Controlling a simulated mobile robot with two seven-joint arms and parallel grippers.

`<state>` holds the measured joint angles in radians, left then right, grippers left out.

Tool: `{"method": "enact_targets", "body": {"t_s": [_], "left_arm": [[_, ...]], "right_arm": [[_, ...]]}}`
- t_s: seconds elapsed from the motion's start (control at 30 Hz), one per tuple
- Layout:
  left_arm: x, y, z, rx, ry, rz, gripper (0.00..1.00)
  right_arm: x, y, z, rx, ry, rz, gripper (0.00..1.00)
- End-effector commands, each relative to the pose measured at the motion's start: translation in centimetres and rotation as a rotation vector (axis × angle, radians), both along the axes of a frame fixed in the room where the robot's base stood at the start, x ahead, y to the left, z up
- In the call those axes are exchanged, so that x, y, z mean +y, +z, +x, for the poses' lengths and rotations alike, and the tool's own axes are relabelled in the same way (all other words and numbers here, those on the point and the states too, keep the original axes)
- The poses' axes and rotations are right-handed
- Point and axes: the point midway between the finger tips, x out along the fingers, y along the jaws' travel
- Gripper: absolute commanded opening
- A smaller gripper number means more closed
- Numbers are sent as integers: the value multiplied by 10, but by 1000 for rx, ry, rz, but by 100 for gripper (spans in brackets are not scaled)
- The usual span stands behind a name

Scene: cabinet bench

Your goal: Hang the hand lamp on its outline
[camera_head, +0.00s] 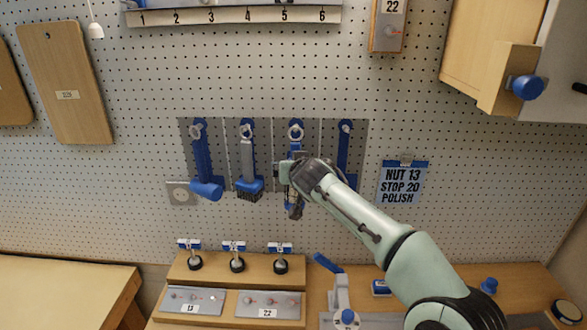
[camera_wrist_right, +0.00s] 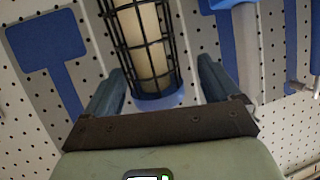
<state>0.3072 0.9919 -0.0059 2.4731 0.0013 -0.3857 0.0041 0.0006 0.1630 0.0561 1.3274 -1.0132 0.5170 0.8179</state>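The hand lamp has a black wire cage over a cream bulb and a blue collar, clearest in the right wrist view (camera_wrist_right: 150,45). In the head view its ring (camera_head: 295,131) sits at the peg atop the third outline, and its cage (camera_head: 293,208) points down. Its handle is mostly hidden by my right gripper (camera_head: 291,174). In the right wrist view the fingers (camera_wrist_right: 160,85) stand apart on either side of the lamp, with gaps beside the collar. The outline is largely covered by lamp and gripper. My left gripper is not in view.
A bare blue outline (camera_head: 345,150) lies right. Below are a wooden stand (camera_head: 205,270) and a blue-handled clamp (camera_head: 341,290). A cabinet (camera_head: 490,60) juts out at upper right.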

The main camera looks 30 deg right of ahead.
Motion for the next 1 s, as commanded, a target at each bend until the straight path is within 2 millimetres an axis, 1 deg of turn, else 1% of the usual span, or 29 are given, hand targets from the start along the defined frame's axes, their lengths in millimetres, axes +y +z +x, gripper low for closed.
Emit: {"method": "enact_targets", "body": {"t_s": [0.27,0.37,0.47,0.63,0.8,0.9,1.0], "left_arm": [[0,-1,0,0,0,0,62],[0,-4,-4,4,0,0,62],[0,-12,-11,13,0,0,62],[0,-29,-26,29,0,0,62],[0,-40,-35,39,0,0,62],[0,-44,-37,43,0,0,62],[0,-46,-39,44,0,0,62]], "right_arm": [[0,-2,-1,4,0,0,89],[2,0,-6,2,1,0,89],[6,5,-19,2,1,0,89],[17,19,-53,-1,1,2,89],[27,34,-85,1,2,1,89],[32,42,-99,0,2,1,89],[35,48,-109,0,1,0,89]]}}
